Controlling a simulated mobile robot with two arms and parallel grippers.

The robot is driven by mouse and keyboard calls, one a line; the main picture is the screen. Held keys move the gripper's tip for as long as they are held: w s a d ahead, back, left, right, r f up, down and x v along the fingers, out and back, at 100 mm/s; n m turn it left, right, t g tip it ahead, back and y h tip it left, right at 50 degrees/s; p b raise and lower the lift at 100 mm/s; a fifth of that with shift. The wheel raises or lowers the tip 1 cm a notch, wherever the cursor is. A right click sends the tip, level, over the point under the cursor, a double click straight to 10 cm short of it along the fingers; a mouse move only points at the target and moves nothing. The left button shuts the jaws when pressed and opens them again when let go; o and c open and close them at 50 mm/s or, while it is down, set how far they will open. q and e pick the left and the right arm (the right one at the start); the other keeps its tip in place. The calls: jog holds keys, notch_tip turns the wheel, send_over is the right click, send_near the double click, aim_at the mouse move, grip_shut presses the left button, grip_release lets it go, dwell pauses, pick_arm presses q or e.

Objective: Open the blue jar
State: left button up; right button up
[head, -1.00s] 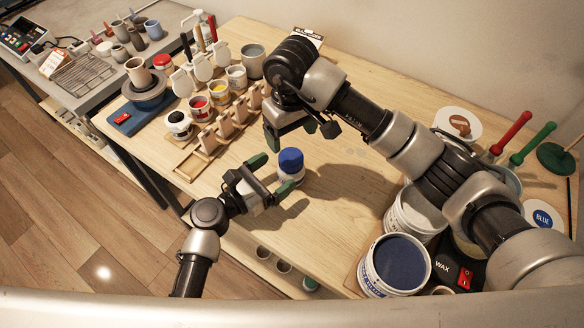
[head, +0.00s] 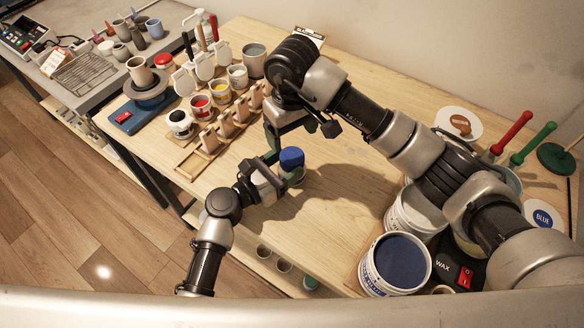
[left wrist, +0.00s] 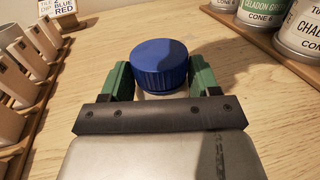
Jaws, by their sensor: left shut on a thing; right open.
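The blue jar stands upright on the wooden table with its ribbed blue lid (head: 291,158) on top. In the left wrist view the lid (left wrist: 160,64) sits on a pale body, mostly hidden below it. My left gripper (head: 286,174) is shut on the jar, with its green fingers on either side of the body just below the lid; these fingers also show in the left wrist view (left wrist: 160,88). My right gripper (head: 291,130) is open and empty, above and a little behind the lid, pointing down.
Large buckets, including one with a dark blue top (head: 401,262), stand at the right front. Bare table surrounds the jar.

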aim_at(292, 156)
pick_arm(q)
jog(key=c, duration=0.4)
grip_shut()
pick_arm(e)
jog(key=shift+m, duration=0.3)
jog(key=m, duration=0.6)
jog(key=shift+a+r, duration=0.15)
jog(key=shift+a, duration=0.05)
jog(key=m, duration=0.5)
jog(key=shift+a+m, duration=0.1)
jog(key=shift+m, duration=0.3)
jog(key=m, duration=0.5)
jog(key=shift+m, duration=0.4)
jog(key=m, duration=1.3)
jog(key=shift+d+m, duration=0.2)
jog(key=shift+m, duration=0.1)
jog(key=m, duration=0.4)
jog(key=shift+d+f, duration=0.1)
jog(key=shift+f, duration=4.05)
jog(key=shift+c, duration=0.3)
